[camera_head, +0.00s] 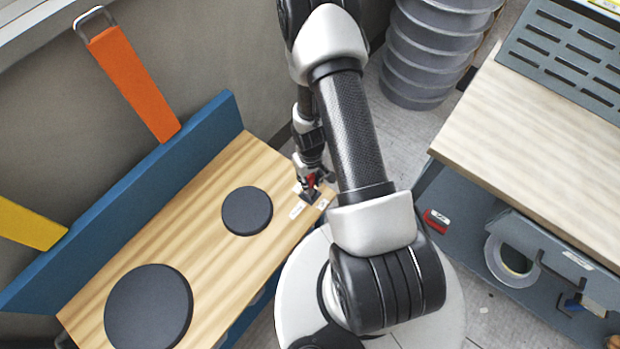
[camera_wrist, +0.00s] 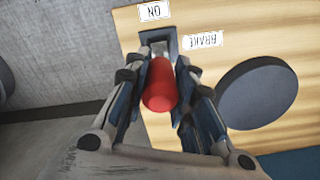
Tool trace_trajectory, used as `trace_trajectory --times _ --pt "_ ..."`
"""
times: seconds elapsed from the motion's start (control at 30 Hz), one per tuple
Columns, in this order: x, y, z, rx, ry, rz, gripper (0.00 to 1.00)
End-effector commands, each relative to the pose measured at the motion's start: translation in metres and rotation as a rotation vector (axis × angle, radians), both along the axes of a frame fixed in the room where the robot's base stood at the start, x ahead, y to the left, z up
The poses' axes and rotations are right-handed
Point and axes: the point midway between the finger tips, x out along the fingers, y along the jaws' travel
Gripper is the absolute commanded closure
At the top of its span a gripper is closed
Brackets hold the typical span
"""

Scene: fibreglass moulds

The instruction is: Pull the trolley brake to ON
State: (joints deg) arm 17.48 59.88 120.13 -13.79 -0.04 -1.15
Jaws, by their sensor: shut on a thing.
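The brake lever has a red round grip (camera_wrist: 160,88) and rises from a dark slotted plate (camera_wrist: 172,43) at the corner of the wooden trolley deck (camera_head: 215,265). In the wrist view a white ON label (camera_wrist: 155,11) lies beyond the plate, and a BRAKE label (camera_wrist: 203,40) lies to its right. My gripper (camera_head: 312,181) is at the lever. In the wrist view its fingers stand on both sides of the red grip and are shut on it. The lever's foot is partly hidden by the grip, and I cannot tell its exact tilt.
Two dark discs (camera_head: 247,210) (camera_head: 149,307) lie on the deck. A blue board (camera_head: 125,205) with an orange strap (camera_head: 134,84) and a yellow strap (camera_head: 30,224) edges it. A workbench (camera_head: 530,140) stands right, with a tape roll (camera_head: 511,262) below. Grey ribbed containers (camera_head: 435,50) stand behind.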

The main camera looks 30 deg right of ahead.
Motion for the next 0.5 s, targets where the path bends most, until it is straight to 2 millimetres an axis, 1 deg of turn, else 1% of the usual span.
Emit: trace_trajectory --times 0.27,0.5 --pt "-0.005 -0.001 0.003 0.015 -0.033 -0.002 1.0" --pt "-0.017 -0.005 0.004 0.052 -0.129 -0.004 1.0"
